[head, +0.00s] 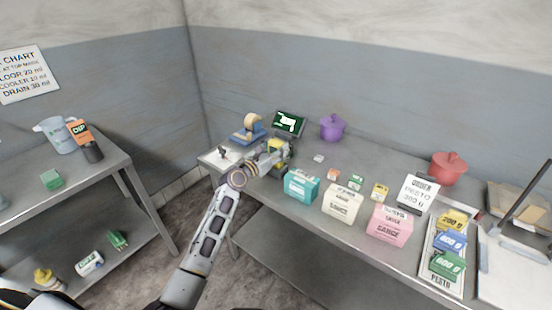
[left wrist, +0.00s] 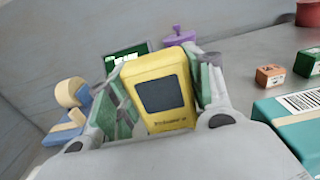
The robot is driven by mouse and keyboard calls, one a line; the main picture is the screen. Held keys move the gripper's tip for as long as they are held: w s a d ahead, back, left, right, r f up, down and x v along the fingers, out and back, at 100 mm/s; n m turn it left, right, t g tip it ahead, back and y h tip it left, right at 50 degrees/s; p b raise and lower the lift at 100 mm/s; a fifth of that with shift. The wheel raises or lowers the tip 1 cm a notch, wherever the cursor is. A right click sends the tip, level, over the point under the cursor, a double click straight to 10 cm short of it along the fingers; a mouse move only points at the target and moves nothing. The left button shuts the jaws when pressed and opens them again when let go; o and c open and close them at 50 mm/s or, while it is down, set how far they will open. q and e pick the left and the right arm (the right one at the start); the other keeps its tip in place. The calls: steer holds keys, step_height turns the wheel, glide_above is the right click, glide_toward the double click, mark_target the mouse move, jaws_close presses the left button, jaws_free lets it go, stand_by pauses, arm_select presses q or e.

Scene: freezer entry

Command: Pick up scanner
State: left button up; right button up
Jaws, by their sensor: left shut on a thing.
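The scanner is a yellow device with a dark screen (left wrist: 157,93), upright between the fingers in the left wrist view. In the head view only a bit of yellow shows at the gripper, over the left end of the steel table. My left gripper (head: 272,153) is shut on the scanner, with a green-padded finger on each side of it. The gripper also fills the lower part of the left wrist view (left wrist: 160,110). The scanner's lower end is hidden by the gripper, so I cannot tell whether it touches the table. My right gripper is not in view.
A teal box (head: 301,186) stands close to the right of the gripper, with a cream box (head: 342,202) and pink box (head: 389,224) beyond. A tape dispenser (head: 250,130), a dark display (head: 289,123) and a purple pot (head: 332,128) stand behind.

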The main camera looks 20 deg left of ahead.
arm_select(q)
steer(key=shift+c, duration=1.2)
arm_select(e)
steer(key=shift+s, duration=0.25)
arm_select(q)
steer(key=shift+r, duration=0.15)
steer(key=shift+r, duration=0.55)
step_height(320, 180, up, 7)
steer(key=shift+p, duration=0.9)
steer(key=shift+r, duration=0.8)
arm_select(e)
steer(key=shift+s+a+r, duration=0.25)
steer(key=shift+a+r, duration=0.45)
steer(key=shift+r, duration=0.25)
